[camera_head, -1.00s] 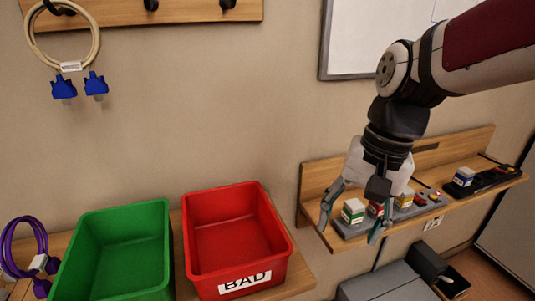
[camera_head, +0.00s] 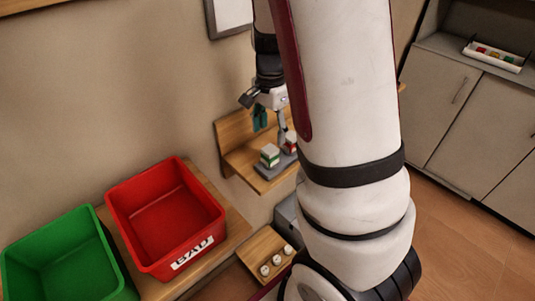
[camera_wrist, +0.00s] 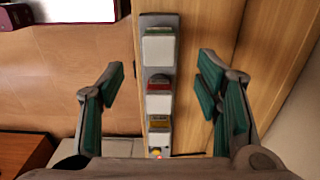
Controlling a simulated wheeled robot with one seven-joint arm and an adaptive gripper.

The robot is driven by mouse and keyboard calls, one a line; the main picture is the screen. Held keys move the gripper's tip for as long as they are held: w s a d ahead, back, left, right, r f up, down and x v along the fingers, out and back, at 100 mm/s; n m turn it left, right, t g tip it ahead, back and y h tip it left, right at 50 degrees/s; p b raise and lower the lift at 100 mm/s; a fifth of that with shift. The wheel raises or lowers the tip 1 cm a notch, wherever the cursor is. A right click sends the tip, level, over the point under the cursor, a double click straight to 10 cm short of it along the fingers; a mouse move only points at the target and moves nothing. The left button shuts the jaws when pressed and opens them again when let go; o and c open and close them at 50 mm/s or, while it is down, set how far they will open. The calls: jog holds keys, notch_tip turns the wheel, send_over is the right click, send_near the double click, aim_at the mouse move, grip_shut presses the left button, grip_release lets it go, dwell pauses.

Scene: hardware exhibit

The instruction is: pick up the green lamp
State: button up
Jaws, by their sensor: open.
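The green lamp (camera_head: 270,155) is a small white-topped block with a green band, at the near left end of a grey strip on the wooden shelf. In the wrist view the green lamp (camera_wrist: 158,48) is farthest up the row, with a thin green edge showing. My gripper (camera_head: 271,121) is open and empty above the lamp in the head view. In the wrist view my gripper (camera_wrist: 160,75) has its teal-padded fingers spread wide to either side of the row, with the lamp between their lines and a little beyond the tips. Contact is not visible.
A red lamp (camera_wrist: 158,103) and a yellow lamp (camera_wrist: 158,125) follow in the same row. The wooden shelf (camera_head: 232,136) has a backboard against the wall. A red bin (camera_head: 160,205) marked BAD and a green bin (camera_head: 60,262) stand left. My arm hides the shelf's right part.

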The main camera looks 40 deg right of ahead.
aim_at(270, 149)
jog(key=shift+s+f+b, duration=0.1)
jog(key=shift+f+b, duration=0.25)
jog(key=shift+f, duration=3.6)
jog(key=c, duration=1.3)
